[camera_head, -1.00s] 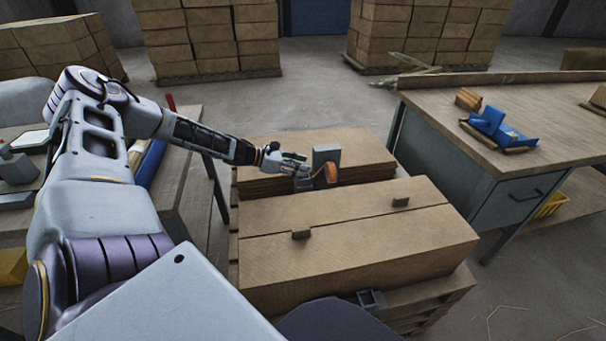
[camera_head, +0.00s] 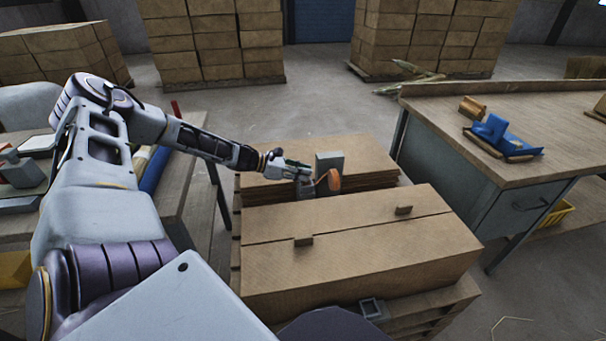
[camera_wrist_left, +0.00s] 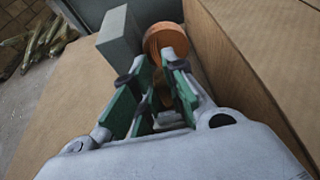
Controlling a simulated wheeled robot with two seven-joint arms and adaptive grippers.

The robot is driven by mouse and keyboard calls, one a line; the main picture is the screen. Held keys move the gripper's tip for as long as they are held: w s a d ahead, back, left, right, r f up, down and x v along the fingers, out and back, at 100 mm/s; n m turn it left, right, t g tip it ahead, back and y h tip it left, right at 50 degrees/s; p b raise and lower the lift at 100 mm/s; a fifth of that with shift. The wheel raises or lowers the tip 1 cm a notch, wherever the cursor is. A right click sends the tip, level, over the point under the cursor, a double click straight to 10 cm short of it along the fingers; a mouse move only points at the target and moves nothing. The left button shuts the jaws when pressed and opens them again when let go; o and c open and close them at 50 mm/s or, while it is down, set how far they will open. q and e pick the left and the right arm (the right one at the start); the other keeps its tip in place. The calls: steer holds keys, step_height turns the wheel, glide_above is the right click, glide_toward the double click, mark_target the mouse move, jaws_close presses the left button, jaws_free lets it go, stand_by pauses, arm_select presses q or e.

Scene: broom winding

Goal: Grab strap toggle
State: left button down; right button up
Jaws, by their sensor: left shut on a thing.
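An orange rounded piece, which looks to be the strap toggle (camera_head: 334,180), is at my left gripper (camera_head: 304,182), over the gap between the cardboard stacks. In the left wrist view the orange piece (camera_wrist_left: 165,40) shows as a ribbed disc just beyond the fingertips, with a narrow part reaching down between them. My left gripper (camera_wrist_left: 160,78), with green finger pads, is shut on this part; the fingers partly hide it. A grey upright block (camera_head: 329,161) stands close beside it on the rear stack; it also shows in the wrist view (camera_wrist_left: 119,38). My right gripper is not in view.
The front cardboard stack (camera_head: 365,262) carries two small brown blocks and lies near my gripper. The rear stack (camera_head: 362,150) is under the arm. A workbench (camera_head: 440,105) with a blue tool stands at right. A wooden table (camera_head: 180,185) is at left.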

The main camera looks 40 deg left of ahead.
arm_select(q)
steer(key=shift+r+p, duration=0.4)
steer(key=shift+r, duration=0.55)
steer(key=shift+r+p, duration=0.35)
steer(key=shift+r, duration=0.35)
steer(key=shift+r+p, duration=0.4)
steer(key=shift+r, duration=0.4)
steer(key=shift+r+p, duration=1.1)
steer(key=shift+r, duration=1.3)
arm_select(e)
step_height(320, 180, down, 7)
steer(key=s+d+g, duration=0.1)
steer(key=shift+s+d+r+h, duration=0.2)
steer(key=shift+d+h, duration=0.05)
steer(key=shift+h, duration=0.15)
